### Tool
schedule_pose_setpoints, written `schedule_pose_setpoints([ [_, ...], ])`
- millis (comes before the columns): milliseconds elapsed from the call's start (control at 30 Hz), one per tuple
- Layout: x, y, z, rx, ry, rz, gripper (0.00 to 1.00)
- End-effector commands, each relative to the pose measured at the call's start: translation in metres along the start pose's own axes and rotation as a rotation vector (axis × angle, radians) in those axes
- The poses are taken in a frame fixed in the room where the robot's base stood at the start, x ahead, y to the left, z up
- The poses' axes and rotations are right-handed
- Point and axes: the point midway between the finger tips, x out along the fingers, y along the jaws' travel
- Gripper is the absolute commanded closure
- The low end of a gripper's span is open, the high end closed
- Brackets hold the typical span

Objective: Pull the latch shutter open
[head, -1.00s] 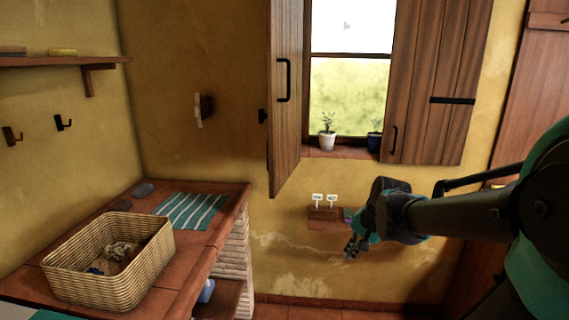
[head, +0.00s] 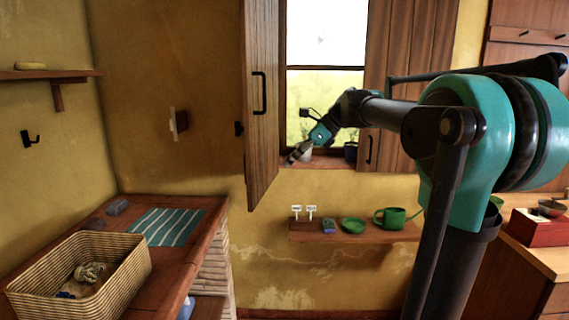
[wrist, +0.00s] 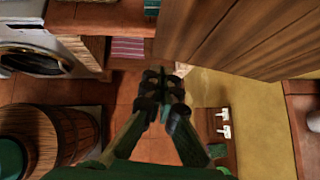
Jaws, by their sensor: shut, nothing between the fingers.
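The left wooden shutter (head: 262,120) stands swung open from the window, with a dark vertical handle (head: 259,94) on its face. It also shows in the wrist view as brown planks (wrist: 240,35) across the top right. My gripper (head: 292,158) is in front of the window sill, to the right of the left shutter's edge. In the wrist view my gripper (wrist: 162,78) is shut and empty, its fingertips close to the shutter's lower edge in the picture.
A pot (head: 304,155) stands on the sill. A wicker basket (head: 125,268) and striped cloth (head: 168,226) lie on the left counter. In the wrist view, a barrel (wrist: 78,135) stands lower left.

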Motion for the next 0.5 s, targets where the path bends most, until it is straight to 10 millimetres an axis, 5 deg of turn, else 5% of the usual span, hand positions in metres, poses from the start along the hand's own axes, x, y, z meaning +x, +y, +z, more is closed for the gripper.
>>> schedule_pose_setpoints([
  [400,0.083,0.000,0.000,-0.005,0.001,0.001,1.00],
  [500,0.092,0.001,0.013,-0.005,0.002,0.001,1.00],
])
